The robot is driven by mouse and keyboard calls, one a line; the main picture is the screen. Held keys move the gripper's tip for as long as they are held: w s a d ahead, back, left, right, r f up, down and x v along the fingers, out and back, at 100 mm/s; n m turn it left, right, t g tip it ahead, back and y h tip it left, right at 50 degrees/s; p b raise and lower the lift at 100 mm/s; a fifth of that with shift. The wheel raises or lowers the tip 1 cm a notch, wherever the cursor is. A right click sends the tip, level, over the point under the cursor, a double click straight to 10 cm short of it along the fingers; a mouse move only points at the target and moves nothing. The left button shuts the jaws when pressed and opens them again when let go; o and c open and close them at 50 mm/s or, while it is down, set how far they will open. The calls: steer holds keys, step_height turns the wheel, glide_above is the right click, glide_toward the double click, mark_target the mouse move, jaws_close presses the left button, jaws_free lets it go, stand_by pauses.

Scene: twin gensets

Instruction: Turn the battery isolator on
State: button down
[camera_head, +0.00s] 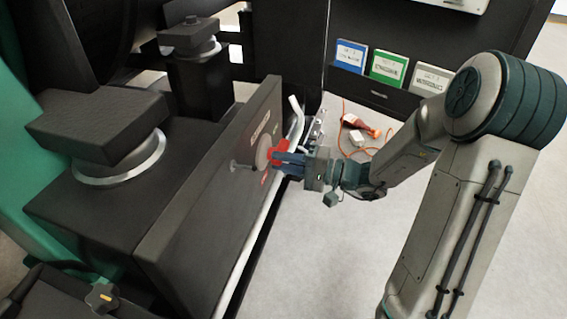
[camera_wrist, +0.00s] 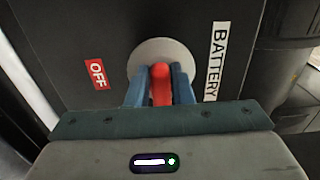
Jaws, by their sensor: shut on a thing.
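The battery isolator is a red handle (camera_wrist: 161,82) on a round grey disc (camera_wrist: 146,54), set in a dark panel. In the head view the red handle (camera_head: 277,155) sticks out from the panel face. My gripper (camera_head: 285,162) reaches it from the right. In the wrist view the blue fingers of my gripper (camera_wrist: 161,86) stand on either side of the handle and are shut on it. A red "OFF" label (camera_wrist: 96,74) lies left of the disc and a white "BATTERY" label (camera_wrist: 216,60) lies right of it. The handle's far end is partly hidden by the fingers.
The dark panel box (camera_head: 190,210) stands beside black machine blocks (camera_head: 100,125). A pale rail (camera_head: 240,262) runs along its lower edge. Blue, green and white binders (camera_head: 388,69) stand at the back.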

steer(key=c, duration=1.3)
jaws_free()
steer(key=shift+d, duration=0.1)
steer(key=p+v, duration=0.3)
steer(key=v, duration=1)
steer(key=shift+s+d+f, duration=0.1)
steer(key=shift+s+d, duration=0.05)
steer(key=shift+d, duration=0.15)
